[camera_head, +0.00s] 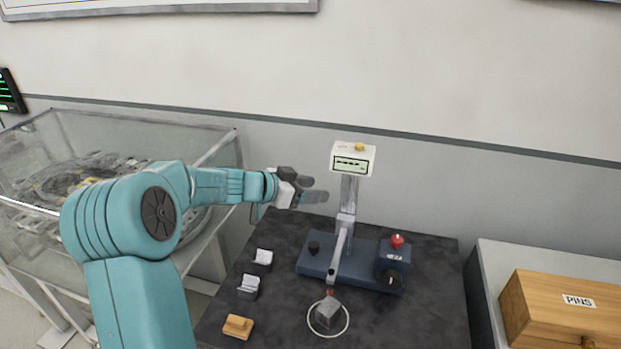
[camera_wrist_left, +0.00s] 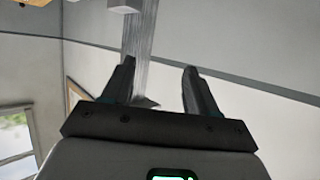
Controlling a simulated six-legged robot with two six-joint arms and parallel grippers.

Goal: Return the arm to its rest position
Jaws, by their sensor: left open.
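My left arm comes in from the left in the head view, bent at the elbow. Its gripper (camera_head: 314,190) is in the air over the back of the dark bench, just left of the upright post of a measuring instrument (camera_head: 349,195). In the left wrist view the gripper (camera_wrist_left: 158,80) shows two dark fingers apart with nothing between them. A grey post stands beyond the fingers there. I cannot tell whether the gripper touches anything. My right gripper is not in view.
The dark bench top (camera_head: 270,325) holds a grey block (camera_head: 328,311) inside a white ring, two small metal blocks (camera_head: 263,257) and a wooden piece (camera_head: 238,326). A wooden box labelled PINS (camera_head: 560,312) is at the right. A glass case (camera_head: 60,150) stands at the left.

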